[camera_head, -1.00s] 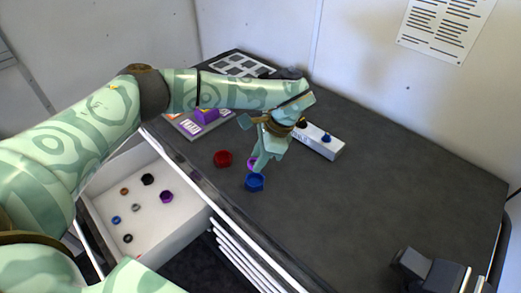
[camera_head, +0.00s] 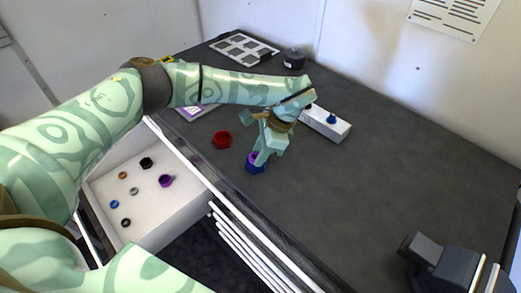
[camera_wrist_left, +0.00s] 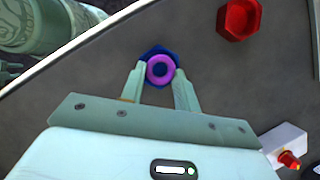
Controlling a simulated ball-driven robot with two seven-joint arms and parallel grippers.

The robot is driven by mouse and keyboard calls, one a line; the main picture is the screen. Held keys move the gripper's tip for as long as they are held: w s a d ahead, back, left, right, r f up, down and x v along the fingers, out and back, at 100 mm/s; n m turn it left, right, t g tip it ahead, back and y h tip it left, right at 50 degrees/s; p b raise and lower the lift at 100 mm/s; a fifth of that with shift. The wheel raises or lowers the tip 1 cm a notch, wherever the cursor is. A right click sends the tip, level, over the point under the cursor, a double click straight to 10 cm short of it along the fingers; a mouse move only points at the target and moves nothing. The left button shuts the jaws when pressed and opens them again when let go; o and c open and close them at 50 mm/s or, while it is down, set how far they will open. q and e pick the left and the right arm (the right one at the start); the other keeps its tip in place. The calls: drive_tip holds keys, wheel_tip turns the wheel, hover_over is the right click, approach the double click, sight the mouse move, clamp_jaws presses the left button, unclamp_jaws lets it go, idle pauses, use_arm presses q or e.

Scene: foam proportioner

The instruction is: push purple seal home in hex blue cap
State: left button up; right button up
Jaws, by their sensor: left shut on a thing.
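The blue hex cap (camera_head: 256,169) sits on the dark table top near its front edge, below my left gripper (camera_head: 258,161). It also shows in the left wrist view (camera_wrist_left: 153,51). The purple seal (camera_wrist_left: 160,69) is a ring between my left fingertips, which are shut on it. In the wrist view it overlaps the cap's opening. In the head view the purple seal (camera_head: 252,157) shows at the cap's top, partly covered by the fingers. I cannot tell how deep it sits. My right gripper is not clearly in view.
A red hex cap (camera_head: 221,140) stands just left of the blue one. An open white drawer (camera_head: 190,208) holds small rings and caps. A dark device (camera_head: 440,262) is at lower right.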

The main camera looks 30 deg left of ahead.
use_arm(q)
drive_tip(key=shift+p, duration=0.3)
idle(0.5)
drive_tip(key=o, duration=1.3)
drive_tip(key=shift+o, duration=0.2)
drive_tip(key=shift+r+p, duration=2.55)
drive_tip(key=shift+r, duration=0.5)
